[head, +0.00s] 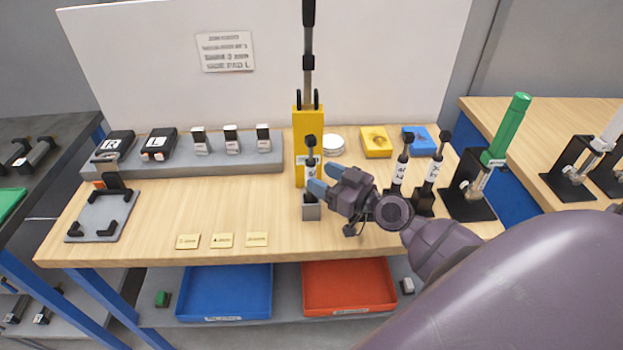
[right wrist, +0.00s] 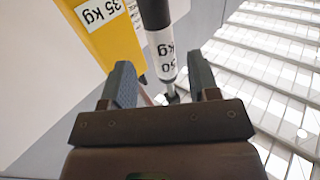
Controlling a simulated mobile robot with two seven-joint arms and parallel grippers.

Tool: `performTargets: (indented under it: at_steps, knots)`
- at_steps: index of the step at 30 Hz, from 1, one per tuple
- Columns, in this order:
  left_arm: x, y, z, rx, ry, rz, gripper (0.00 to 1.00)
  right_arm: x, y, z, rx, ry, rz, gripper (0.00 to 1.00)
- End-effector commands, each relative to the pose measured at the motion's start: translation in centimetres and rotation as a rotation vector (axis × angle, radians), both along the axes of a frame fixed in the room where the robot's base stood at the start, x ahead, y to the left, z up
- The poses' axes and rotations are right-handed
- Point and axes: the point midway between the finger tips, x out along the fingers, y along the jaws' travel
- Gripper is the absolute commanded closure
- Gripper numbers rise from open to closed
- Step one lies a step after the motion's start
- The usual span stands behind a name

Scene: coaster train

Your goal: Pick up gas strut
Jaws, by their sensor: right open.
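A gas strut (head: 311,158) with a black end and a white label stands upright in a small grey block (head: 311,211), in front of the yellow test tower (head: 298,150). My right gripper (head: 325,179) is open beside it, with its blue fingertips close to the strut. In the right wrist view the strut (right wrist: 160,42) shows between the two open fingers (right wrist: 160,82), and its label reads like "50 kg", upside down. I cannot tell whether a finger touches it. Two similar struts, a nearer one (head: 402,168) and another (head: 433,170), stand in dark holders to the right.
The yellow tower, labelled "35 kg" in the right wrist view (right wrist: 100,28), rises close behind the strut. A green-handled tool (head: 507,128) stands on a black stand at right. Yellow cards (head: 222,240) lie at the front edge.

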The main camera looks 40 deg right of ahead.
Motion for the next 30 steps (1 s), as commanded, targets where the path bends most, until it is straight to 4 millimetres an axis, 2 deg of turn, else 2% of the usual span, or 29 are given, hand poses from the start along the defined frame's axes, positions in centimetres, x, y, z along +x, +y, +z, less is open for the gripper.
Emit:
performTargets:
  at_steps: [5, 11, 16, 24, 26, 30]
  knots:
    - [0.3, 0.0, 1.1, 0.001, -0.008, -0.001, 0.51, 1.0, 0.5, 0.5, 0.004, -0.002, -0.001, 0.45]
    - [0.4, 0.0, 2.7, 0.0, -0.012, -0.002, 0.51, 3.3, 1.5, 1.0, 0.004, 0.0, 0.0, 0.45]
    - [0.3, 0.0, 2.9, 0.001, -0.011, -0.001, 0.51, 4.8, 2.0, 0.7, 0.002, 0.001, 0.0, 0.45]
    - [-0.4, 0.2, 2.4, 0.002, 0.005, 0.003, 0.51, 4.9, 2.0, 0.5, 0.001, 0.001, 0.0, 0.45]
    - [-0.4, 0.2, 2.3, 0.001, 0.006, 0.004, 0.51, 4.9, 2.0, 0.6, 0.001, 0.001, 0.0, 0.53]
    - [-0.4, 0.2, 2.3, 0.001, 0.006, 0.004, 0.51, 4.9, 2.0, 0.6, 0.001, 0.001, 0.0, 0.74]
